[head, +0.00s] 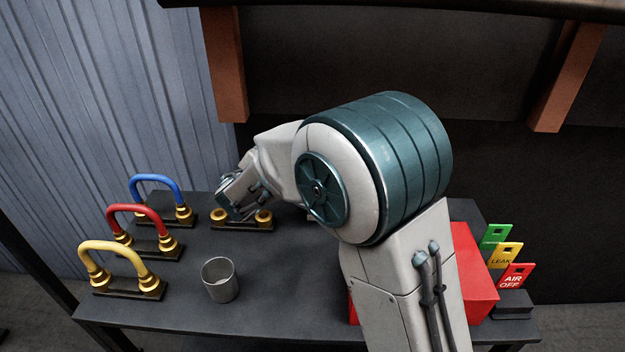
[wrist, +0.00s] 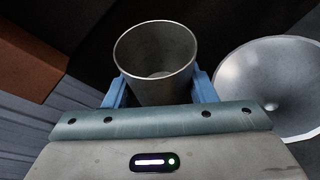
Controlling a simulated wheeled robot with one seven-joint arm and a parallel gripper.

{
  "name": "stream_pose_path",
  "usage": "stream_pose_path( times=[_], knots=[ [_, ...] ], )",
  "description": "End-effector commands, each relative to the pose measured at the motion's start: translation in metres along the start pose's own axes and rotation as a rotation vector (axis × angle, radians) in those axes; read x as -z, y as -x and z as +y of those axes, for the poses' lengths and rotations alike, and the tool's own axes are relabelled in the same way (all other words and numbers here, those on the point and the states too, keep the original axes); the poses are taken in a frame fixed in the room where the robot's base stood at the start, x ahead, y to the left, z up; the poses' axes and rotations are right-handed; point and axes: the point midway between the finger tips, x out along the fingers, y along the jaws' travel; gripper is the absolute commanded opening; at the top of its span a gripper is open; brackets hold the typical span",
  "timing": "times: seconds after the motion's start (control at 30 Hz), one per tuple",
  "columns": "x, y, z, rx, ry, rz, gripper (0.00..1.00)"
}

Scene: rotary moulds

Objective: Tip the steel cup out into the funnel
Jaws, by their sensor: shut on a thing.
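My gripper (wrist: 158,90) is shut on the steel cup (wrist: 155,50), with one blue finger on each side of it. The wrist view looks into the cup's open mouth; a lighter patch shows at the bottom, and I cannot tell what it is. The funnel (wrist: 270,80), a wide pale metal bowl, is to the right of the cup in the wrist view, apart from it. In the head view my gripper (head: 235,197) is over the back left of the table; the held cup is not clear there. I cannot make out the funnel in the head view.
Another grey cup (head: 219,281) stands upright on the dark table (head: 270,290). Blue (head: 155,181), red (head: 136,212) and yellow (head: 110,250) handles stand at the left. A red box (head: 472,275) and coloured tags (head: 506,255) are at the right. Brown posts (head: 225,70) hang behind.

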Motion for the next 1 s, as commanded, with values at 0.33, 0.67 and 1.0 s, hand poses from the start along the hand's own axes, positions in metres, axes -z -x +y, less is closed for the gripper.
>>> stream_pose_path(
  times=[0.33,0.67,1.0],
  knots=[
    [0.028,-0.011,0.0,0.08,0.193,0.026,0.23],
    [0.059,-0.024,-0.007,0.147,0.353,0.045,0.23],
    [0.067,-0.028,-0.004,0.195,0.464,0.06,0.23]
  ],
)
